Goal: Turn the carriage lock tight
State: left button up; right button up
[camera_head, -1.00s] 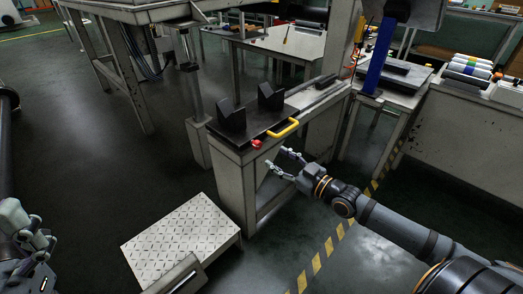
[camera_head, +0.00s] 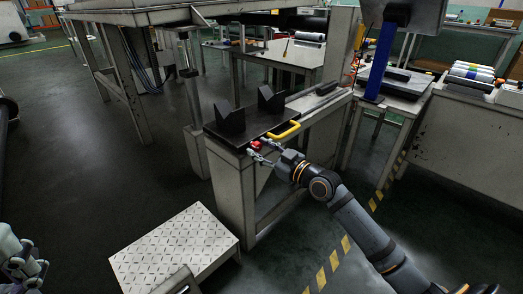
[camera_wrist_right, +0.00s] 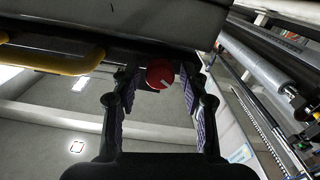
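The carriage lock is a small red knob (camera_head: 256,145) on the front edge of the black carriage (camera_head: 262,122), which carries two dark V-shaped blocks. In the right wrist view the red knob (camera_wrist_right: 160,74) shows a pale mark and sits between my two fingers, near their tips. My right gripper (camera_head: 259,151) is open around the knob, with a gap to the finger on at least the left side. My left gripper (camera_head: 28,268) is at the lower left edge, partly cut off; its opening is unclear.
A yellow handle (camera_head: 284,130) is beside the knob on the carriage; it also shows in the right wrist view (camera_wrist_right: 50,58). A checker-plate step (camera_head: 175,250) stands on the floor below. A blue post (camera_head: 380,55) stands at the right. Floor at left is clear.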

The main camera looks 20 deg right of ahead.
grip_shut()
